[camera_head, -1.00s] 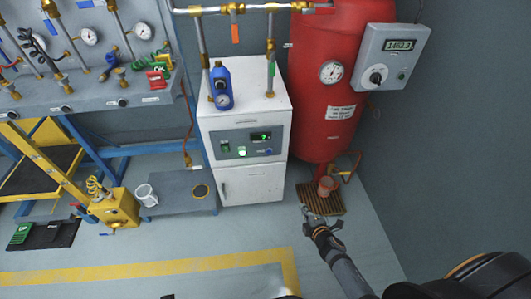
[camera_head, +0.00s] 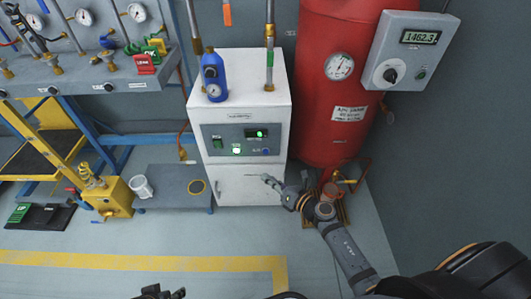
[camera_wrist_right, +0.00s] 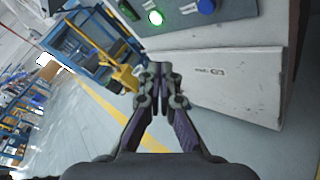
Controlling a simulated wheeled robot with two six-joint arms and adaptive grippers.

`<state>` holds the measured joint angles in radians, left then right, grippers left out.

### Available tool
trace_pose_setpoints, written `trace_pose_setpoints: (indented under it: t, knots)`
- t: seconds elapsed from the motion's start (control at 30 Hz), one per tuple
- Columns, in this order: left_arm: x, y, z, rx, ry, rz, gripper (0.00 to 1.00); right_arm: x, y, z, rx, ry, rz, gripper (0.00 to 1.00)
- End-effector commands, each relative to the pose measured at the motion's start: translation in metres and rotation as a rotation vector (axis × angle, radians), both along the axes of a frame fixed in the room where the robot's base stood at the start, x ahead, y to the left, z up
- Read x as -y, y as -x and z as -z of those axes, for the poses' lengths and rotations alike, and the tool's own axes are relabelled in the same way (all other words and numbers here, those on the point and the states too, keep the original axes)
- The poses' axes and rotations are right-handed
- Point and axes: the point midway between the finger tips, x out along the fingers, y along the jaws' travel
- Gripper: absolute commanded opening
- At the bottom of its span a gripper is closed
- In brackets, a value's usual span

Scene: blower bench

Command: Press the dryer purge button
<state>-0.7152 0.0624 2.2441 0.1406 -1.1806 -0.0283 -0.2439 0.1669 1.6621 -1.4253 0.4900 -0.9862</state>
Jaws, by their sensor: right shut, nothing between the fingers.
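The white dryer cabinet (camera_head: 240,115) stands against the wall with a grey control panel (camera_head: 215,132) on its front. The panel has a small display (camera_head: 256,133), a green switch (camera_head: 217,143), a lit green button (camera_head: 236,150) and a blue button (camera_head: 266,151). Their labels are too small to read. The right wrist view shows the lit green button (camera_wrist_right: 155,18) and the blue button (camera_wrist_right: 206,6) at the top. My right gripper (camera_head: 267,180) is shut and empty, below the panel and apart from both buttons. My left gripper (camera_head: 165,293) barely shows at the bottom edge.
A red tank (camera_head: 332,85) stands right of the cabinet, with a grey display box (camera_head: 409,50) beside it. A blue bottle-shaped device (camera_head: 213,78) sits on the cabinet top. A low grey platform (camera_head: 172,184) with a white mug (camera_head: 142,187) stands left. Floor in front is clear.

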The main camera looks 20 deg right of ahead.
Motion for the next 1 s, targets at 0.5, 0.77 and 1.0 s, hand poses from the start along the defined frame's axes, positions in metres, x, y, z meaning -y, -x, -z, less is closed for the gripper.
trace_pose_setpoints:
  t: [0.5, 0.77, 1.0]
  knots:
    - [0.005, -0.003, 0.017, 0.076, 0.026, -0.009, 0.40, 0.019, -0.066, 0.002, 0.000, 0.000, 0.001, 0.00]
    - [0.006, -0.004, 0.019, 0.096, 0.033, -0.013, 0.40, 0.023, -0.080, 0.001, -0.001, -0.003, 0.002, 0.00]
    - [0.006, -0.004, 0.019, 0.099, 0.034, -0.013, 0.40, 0.024, -0.081, 0.000, -0.002, -0.002, 0.001, 0.00]
